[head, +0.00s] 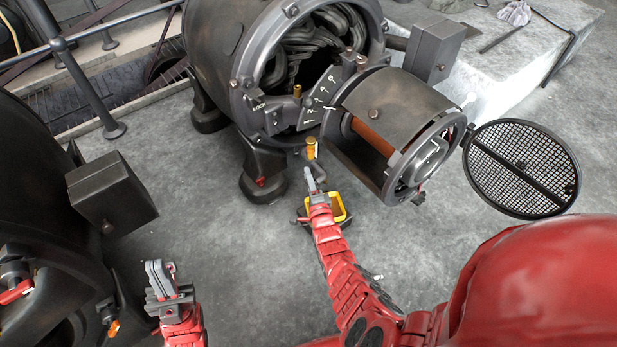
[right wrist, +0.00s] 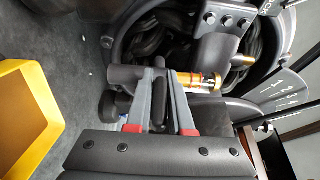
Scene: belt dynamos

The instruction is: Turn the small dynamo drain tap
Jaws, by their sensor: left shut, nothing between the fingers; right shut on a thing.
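The small dynamo (head: 250,60) stands at the top centre with its near end open. Its drain tap (head: 319,166) is low in front, a dark fitting beside a brass-coloured part (head: 310,148). In the right wrist view the tap's dark body (right wrist: 124,74) and the brass and amber part (right wrist: 212,82) show close up. My right gripper (head: 314,178) is shut on the tap's dark handle (right wrist: 159,112), which lies between its fingers (right wrist: 160,103). The fingers hide part of it. My left gripper (head: 160,272) is shut and empty, at the lower left, well away from the tap.
A yellow-rimmed tray (head: 339,209) sits on the floor under my right gripper; yellow also fills the left of the wrist view (right wrist: 25,115). A round mesh cover (head: 522,168) hangs open at right. Another dark machine (head: 40,190) stands at left. The grey floor between is clear.

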